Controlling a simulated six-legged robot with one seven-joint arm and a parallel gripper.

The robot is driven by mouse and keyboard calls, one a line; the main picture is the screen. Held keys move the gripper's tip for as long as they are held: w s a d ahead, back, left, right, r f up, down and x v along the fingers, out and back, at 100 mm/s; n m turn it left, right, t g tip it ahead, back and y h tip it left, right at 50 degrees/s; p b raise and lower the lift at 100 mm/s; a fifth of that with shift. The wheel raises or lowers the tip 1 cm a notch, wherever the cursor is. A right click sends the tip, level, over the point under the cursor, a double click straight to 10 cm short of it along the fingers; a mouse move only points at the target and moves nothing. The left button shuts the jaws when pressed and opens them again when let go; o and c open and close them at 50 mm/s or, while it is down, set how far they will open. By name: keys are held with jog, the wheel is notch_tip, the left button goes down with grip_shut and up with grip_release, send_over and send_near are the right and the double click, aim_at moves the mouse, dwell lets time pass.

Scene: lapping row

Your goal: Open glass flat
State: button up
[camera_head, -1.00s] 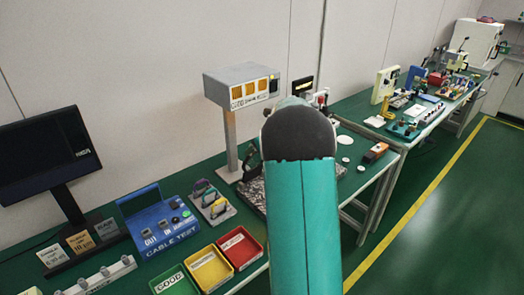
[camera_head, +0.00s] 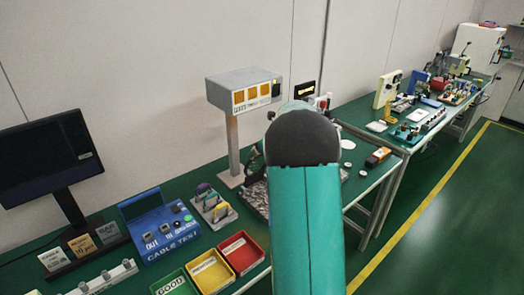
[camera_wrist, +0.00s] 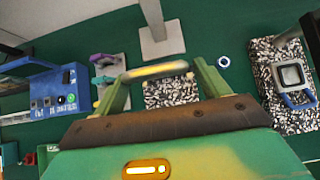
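In the wrist view my gripper (camera_wrist: 160,72) has its two green fingers wide apart. A pale yellow bar (camera_wrist: 157,71) spans between the fingertips; I cannot tell whether they touch it. Behind them lies a black-and-white speckled slab (camera_wrist: 160,95). At right, a second speckled slab (camera_wrist: 287,108) carries a grey square frame (camera_wrist: 290,75) with a blue part. I cannot tell which thing is the glass flat. In the head view my arm hides the gripper and most of the speckled slab (camera_head: 256,196).
A blue cable test box (camera_head: 160,225), a rack of coloured loops (camera_head: 213,205) and red (camera_head: 240,252), yellow and green trays stand at left. A grey display on a post (camera_head: 243,90) rises behind. A small white ring (camera_wrist: 223,61) lies between the slabs. A second bench stands far right.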

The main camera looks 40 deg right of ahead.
jog(key=v, duration=1.3)
jog(key=shift+r, duration=0.1)
jog(key=s+a+r+n+g+y, duration=0.1)
jog(key=s+a+r+n, duration=0.15)
jog(key=a+n, duration=0.45)
jog(key=s+a+r+n+g, duration=0.1)
jog(key=s+a+n, duration=0.25)
jog(key=a, duration=0.65)
jog(key=s+a+r+n+y, duration=0.1)
jog(key=s+a+n, duration=0.1)
jog(key=a+n, duration=0.55)
jog(key=s+a+f+n+g+h, duration=0.1)
jog(key=s+a+f+n+h, duration=0.1)
jog(key=s+a+n, duration=1)
jog(key=s+f+n, duration=0.1)
jog(key=s+n, duration=0.2)
jog(key=n, duration=0.2)
jog(key=shift+s+a+f+n, duration=0.2)
jog(key=shift+s+a+n, duration=0.05)
jog(key=shift+a+n, duration=0.1)
